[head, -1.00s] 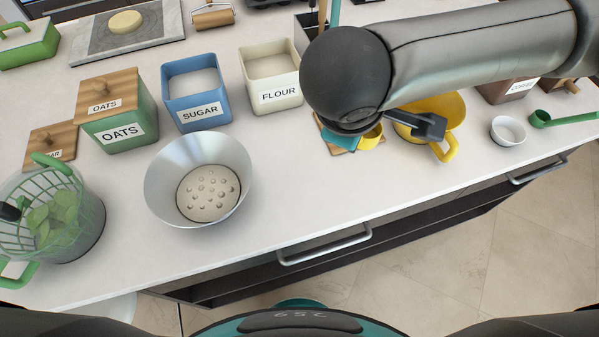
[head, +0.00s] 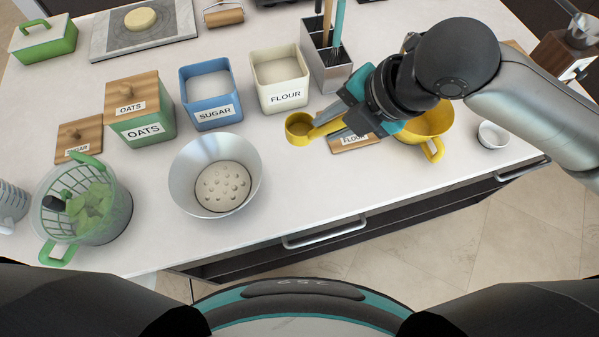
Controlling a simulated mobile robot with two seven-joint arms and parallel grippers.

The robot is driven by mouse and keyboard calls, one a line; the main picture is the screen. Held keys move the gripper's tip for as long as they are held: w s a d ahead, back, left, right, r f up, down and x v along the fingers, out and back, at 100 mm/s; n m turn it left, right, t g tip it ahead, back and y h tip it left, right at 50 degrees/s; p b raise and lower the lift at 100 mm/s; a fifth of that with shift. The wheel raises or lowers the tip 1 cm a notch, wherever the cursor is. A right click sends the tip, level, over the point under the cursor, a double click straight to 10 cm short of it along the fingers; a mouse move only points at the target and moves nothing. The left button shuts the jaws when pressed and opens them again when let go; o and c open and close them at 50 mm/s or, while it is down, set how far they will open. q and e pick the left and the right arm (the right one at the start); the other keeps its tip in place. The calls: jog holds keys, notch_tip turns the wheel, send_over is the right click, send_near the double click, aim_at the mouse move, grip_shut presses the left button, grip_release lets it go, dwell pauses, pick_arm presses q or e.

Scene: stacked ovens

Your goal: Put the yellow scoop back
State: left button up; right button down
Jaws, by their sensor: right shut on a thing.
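The yellow scoop (head: 299,128) is held by its handle in my right gripper (head: 341,120). Its cup sticks out to the left, over the counter in front of the flour canister. The gripper is shut on the handle and its fingers partly hide it. The cream flour canister (head: 280,80) is open and shows white flour inside. A wooden lid marked FLOUR (head: 352,145) lies on the counter just below the gripper, partly covered by it. My left gripper is not in view.
A yellow bowl (head: 430,124) stands partly behind my right arm. A utensil holder (head: 326,68) is right of the flour canister. A blue sugar canister (head: 211,100), a green oats canister (head: 140,112) and a metal bowl (head: 188,172) stand to the left. The front counter middle is clear.

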jog(key=n, duration=0.1)
jog(key=r+n+p, duration=0.1)
jog(key=r+g, duration=0.1)
jog(key=shift+w+d+n+y+p, duration=0.1)
jog(key=shift+d+n+y+p, duration=0.2)
jog(key=shift+n, duration=0.1)
jog(key=shift+r, duration=0.15)
jog(key=shift+n+g, duration=0.3)
notch_tip(320, 180, down, 20)
jog(key=shift+b, duration=0.3)
jog(key=c, duration=0.7)
grip_release()
jog(key=shift+d, duration=0.1)
jog(key=v, duration=1.2)
